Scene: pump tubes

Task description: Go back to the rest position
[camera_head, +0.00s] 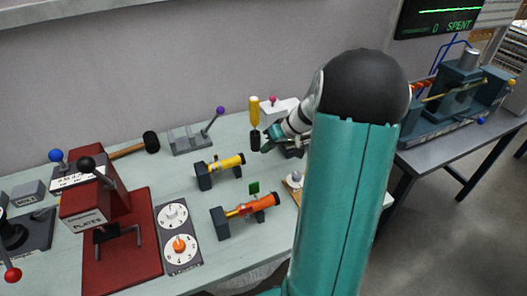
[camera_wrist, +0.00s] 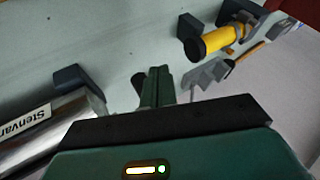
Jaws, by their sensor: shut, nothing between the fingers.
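My gripper (camera_head: 268,145) is at the back right of the bench (camera_head: 150,175) in the head view, partly hidden by my large teal arm link. In the wrist view my gripper's green fingers (camera_wrist: 155,86) are together with nothing between them. A yellow tube (camera_head: 226,163) lies on dark supports left of my gripper. It also shows in the wrist view (camera_wrist: 213,42), apart from the fingers. An orange tube (camera_head: 252,205) lies on another support nearer the front. A silver cylinder (camera_wrist: 45,130) with a partly readable label is close to the gripper at left in the wrist view.
A yellow-handled tool (camera_head: 255,112) stands near my gripper. A purple-knobbed lever (camera_head: 208,127), a mallet (camera_head: 148,143) and a red press (camera_head: 115,225) are to the left. A second table (camera_head: 435,150) with a teal machine (camera_head: 460,85) is at right. A wall stands behind the bench.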

